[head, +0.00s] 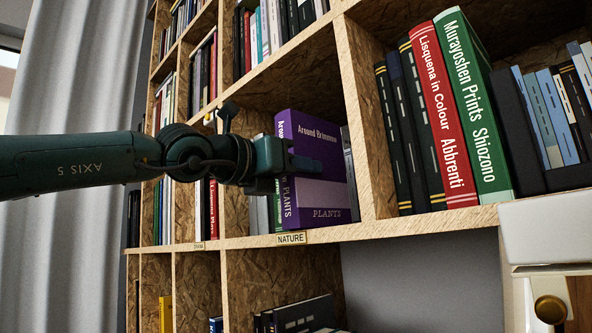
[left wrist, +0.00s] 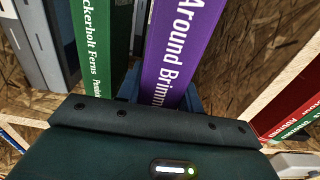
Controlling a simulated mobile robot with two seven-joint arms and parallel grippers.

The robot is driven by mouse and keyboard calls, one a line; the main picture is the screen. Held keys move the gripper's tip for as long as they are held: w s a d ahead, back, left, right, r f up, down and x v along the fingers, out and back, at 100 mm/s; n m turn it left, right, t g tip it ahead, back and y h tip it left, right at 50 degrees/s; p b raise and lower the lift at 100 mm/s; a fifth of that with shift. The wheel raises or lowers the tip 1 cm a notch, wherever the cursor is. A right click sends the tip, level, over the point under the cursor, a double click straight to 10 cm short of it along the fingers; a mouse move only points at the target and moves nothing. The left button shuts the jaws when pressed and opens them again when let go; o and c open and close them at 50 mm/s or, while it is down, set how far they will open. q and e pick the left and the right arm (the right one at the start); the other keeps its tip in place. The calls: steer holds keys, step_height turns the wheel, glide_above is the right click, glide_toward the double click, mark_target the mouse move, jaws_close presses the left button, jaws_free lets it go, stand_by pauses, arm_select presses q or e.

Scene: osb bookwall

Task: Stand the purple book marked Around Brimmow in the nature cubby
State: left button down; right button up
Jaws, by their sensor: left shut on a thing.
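The purple book marked Around Brimmow (head: 326,144) is upright in the mouth of the cubby above the NATURE label (head: 291,239). A paler band marked PLANTS crosses its lower part. My left gripper (head: 300,164) is shut on it from the left, around mid-height. Its bottom is close to the shelf board; I cannot tell whether it touches. In the left wrist view the purple spine (left wrist: 183,40) stands between the fingers (left wrist: 160,96), next to a green book marked ckerholt Ferns (left wrist: 104,35). My right gripper is not in view.
An upright divider (head: 366,120) stands right of the nature cubby. Beyond it are dark books, a red Lisquena in Colour (head: 440,120) and a green Murayoshen Prints (head: 474,110). More filled cubbies lie above and left. A white drawer unit (head: 545,230) is at lower right.

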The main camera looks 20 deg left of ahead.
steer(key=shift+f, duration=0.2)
arm_select(q)
steer(key=c, duration=1)
jaws_free()
steer(key=shift+s, duration=0.1)
steer(key=shift+c, duration=0.2)
steer(key=shift+o, duration=1)
steer(key=shift+f, duration=0.25)
steer(key=b+v, duration=0.4)
steer(key=v, duration=0.9)
steer(key=shift+r, duration=0.15)
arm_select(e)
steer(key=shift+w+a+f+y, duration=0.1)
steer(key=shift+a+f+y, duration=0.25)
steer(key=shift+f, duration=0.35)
